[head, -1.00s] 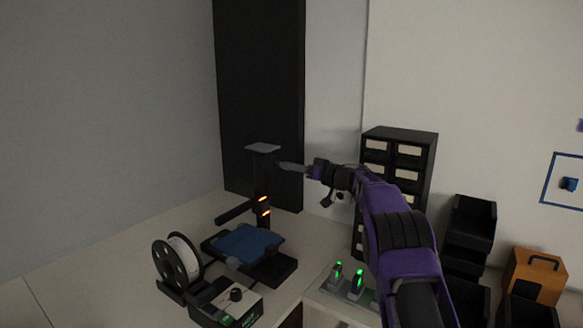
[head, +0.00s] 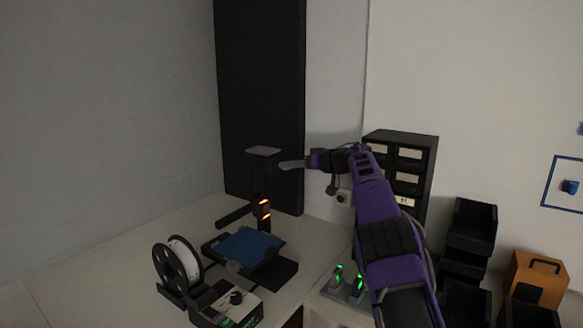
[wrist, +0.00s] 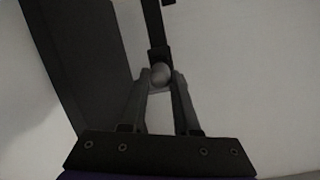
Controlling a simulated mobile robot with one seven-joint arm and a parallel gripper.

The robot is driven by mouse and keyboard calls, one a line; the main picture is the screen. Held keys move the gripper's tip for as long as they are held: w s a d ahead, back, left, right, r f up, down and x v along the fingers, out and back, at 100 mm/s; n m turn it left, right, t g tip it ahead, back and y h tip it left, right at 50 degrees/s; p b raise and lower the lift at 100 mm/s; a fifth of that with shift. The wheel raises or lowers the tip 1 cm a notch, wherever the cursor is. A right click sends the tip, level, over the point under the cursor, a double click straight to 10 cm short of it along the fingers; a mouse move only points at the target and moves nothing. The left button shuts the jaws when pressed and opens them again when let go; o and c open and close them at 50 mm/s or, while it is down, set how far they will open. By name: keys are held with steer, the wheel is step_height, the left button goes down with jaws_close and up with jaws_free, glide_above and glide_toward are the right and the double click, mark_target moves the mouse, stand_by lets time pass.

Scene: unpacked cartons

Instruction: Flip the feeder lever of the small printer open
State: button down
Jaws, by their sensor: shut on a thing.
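The small printer (head: 262,214) stands on the white counter in the head view, with a blue bed, orange lights and a flat grey top plate (head: 263,151). My gripper (head: 281,166) is at the height of its top, just right of the post. In the wrist view, my gripper's fingers (wrist: 160,80) are closed around a round grey knob (wrist: 161,73). The knob is at the end of a dark bar, the feeder lever (wrist: 154,25), which runs up out of the picture. The lever cannot be made out in the head view.
A white filament spool (head: 176,263) and a control box (head: 236,300) stand in front of the printer. A dark drawer cabinet (head: 424,160), black bins (head: 471,222) and an orange box (head: 536,276) are to the right. A tall black panel (head: 259,90) stands behind.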

steer(key=c, duration=0.6)
jaws_free()
steer(key=shift+c, duration=0.2)
steer(key=b+v, duration=0.1)
steer(key=v, duration=1.6)
steer(key=shift+d, duration=0.2)
steer(key=shift+s, duration=0.15)
